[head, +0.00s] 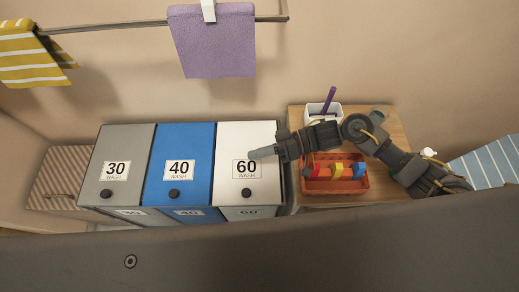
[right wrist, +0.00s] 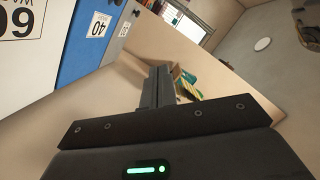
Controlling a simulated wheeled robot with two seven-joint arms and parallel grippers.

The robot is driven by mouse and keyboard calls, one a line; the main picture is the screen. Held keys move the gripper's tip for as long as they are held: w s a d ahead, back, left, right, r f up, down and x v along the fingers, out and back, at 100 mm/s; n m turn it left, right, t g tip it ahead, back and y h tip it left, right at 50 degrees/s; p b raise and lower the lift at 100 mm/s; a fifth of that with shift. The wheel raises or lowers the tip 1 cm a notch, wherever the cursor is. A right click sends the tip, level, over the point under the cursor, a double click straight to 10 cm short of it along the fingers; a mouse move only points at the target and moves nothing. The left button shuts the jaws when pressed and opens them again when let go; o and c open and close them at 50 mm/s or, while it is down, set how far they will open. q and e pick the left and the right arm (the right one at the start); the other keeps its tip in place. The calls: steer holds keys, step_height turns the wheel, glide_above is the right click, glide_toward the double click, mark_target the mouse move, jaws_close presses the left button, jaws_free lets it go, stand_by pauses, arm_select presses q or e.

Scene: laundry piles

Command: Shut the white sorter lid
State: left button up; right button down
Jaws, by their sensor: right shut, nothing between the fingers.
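The white sorter lid (head: 262,135), with a "60 WASH" label and a dark knob (head: 246,193) near its front edge, lies down on the white bin at the right end of the sorter. It looks level with the grey and blue lids beside it. My right gripper (head: 254,154) reaches in from the right, with its tip over the lid by the label. I cannot tell whether it touches the lid. Its fingers are together and empty in the right wrist view (right wrist: 158,72), where part of the white lid (right wrist: 22,80) shows at the left. My left gripper is not in view.
The blue lid (head: 180,140) and grey lid (head: 122,140) are down too. Right of the sorter, a wooden table (head: 392,125) holds an orange tray (head: 337,187) with coloured items and a white container (head: 322,113). A purple towel (head: 212,45) hangs from a rail above.

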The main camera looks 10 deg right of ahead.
steer(key=shift+d, duration=0.1)
steer(key=d+r+p, duration=0.2)
steer(key=d+p, duration=0.1)
steer(key=d, duration=0.6)
steer(key=shift+s+d+r, duration=0.25)
steer(key=shift+s, duration=0.15)
